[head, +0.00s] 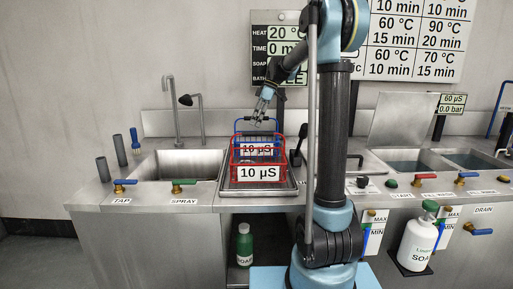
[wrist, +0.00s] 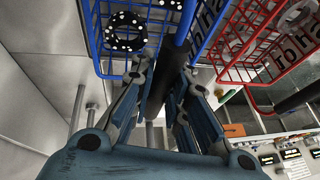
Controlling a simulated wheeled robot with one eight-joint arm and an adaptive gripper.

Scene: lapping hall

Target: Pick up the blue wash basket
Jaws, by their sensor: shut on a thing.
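The blue wash basket (head: 240,124) stands behind a red basket (head: 259,173) on the tray area in the head view, partly hidden by it. Its label reads "10 µS". My gripper (head: 264,106) is above the blue basket, at its top handle. In the wrist view, the fingers of my gripper (wrist: 165,88) are closed around a dark handle bar of the blue basket (wrist: 97,42). Dark rings with white dots lie inside this basket. The red basket (wrist: 222,70) is close on the right there. I cannot tell whether the blue basket is clear of the tray.
The metal tray (head: 230,187) lies under the baskets. An empty sink (head: 180,165) with taps is on the left, with blue and green valve handles in front. Open water basins (head: 405,162) are on the right. A green soap bottle (head: 244,245) stands below the counter.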

